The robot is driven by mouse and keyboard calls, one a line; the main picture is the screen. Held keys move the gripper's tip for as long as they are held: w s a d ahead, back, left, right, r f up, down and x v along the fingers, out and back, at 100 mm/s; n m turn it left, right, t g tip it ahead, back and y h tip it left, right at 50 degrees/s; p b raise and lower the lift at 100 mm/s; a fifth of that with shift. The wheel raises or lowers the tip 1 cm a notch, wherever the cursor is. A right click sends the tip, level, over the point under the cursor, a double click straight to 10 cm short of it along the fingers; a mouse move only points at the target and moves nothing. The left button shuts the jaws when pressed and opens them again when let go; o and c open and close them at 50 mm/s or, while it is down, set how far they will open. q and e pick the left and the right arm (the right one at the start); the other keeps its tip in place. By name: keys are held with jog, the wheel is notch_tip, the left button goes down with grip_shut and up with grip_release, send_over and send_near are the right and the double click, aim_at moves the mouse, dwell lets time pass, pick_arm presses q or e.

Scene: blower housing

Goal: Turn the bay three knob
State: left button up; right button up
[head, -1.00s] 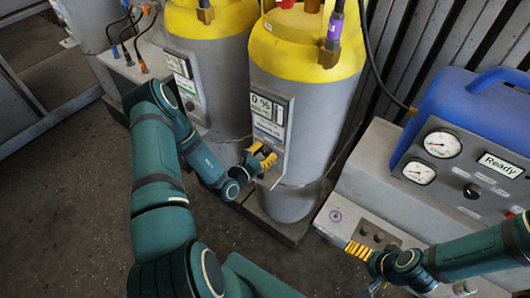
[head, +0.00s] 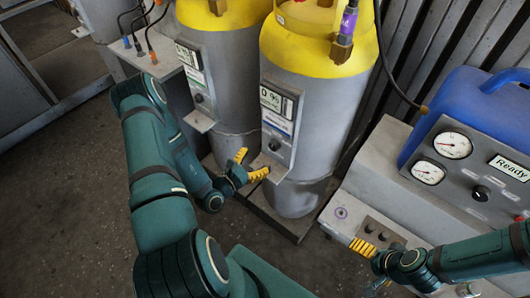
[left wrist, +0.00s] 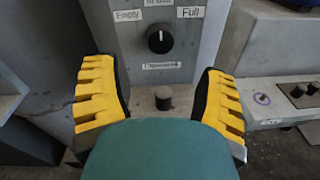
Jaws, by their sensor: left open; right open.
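A round black knob (left wrist: 160,40) with a white pointer mark sits on a grey panel between the "Empty" and "Full" labels, ahead of my left gripper. The mark points roughly up. The same knob (head: 274,145) shows in the head view, low on the front of the nearer yellow-topped cylinder (head: 315,90). I cannot read a bay number. My left gripper (head: 250,164) is open and empty, just below and left of the knob, apart from it. Its yellow fingers (left wrist: 160,100) flank the lower panel in the wrist view. My right gripper (head: 363,248) is open by the grey bench.
A dark stub (left wrist: 163,98) stands on the ledge below the knob. A second cylinder (head: 222,80) with a similar panel stands to the left. On the right are a gauge panel reading "Ready" (head: 475,175) and a blue container (head: 465,105). Floor is free at lower left.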

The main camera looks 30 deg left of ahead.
pick_arm(q)
jog(key=shift+s+a+r, duration=0.1)
jog(key=shift+s, duration=0.65)
jog(key=shift+s+a+r, duration=0.1)
jog(key=shift+s, duration=0.6)
jog(key=s+d+m+g+h, duration=0.3)
jog(key=d+m+g+h, duration=0.3)
jog(key=d, duration=0.4)
jog(key=s+d+m+g+h, duration=0.3)
jog(key=d+m+g+h, duration=0.3)
jog(key=d, duration=0.5)
jog(key=s+d+f+m+g+y, duration=0.1)
jog(key=s+f+m+g+y, duration=0.4)
jog(key=s+m+g, duration=0.5)
jog(key=w+d+r+m+t+y, duration=0.1)
jog(key=w+r+m+t+y, duration=0.1)
jog(key=w+m+t+y, duration=0.3)
jog(key=w+m+t, duration=0.1)
jog(key=w+m, duration=0.2)
jog(key=w, duration=0.2)
jog(key=shift+w+d+m+t, duration=0.25)
jog(key=shift+w+m+t, duration=0.05)
jog(key=shift+w+t, duration=0.1)
jog(key=shift+r, duration=0.1)
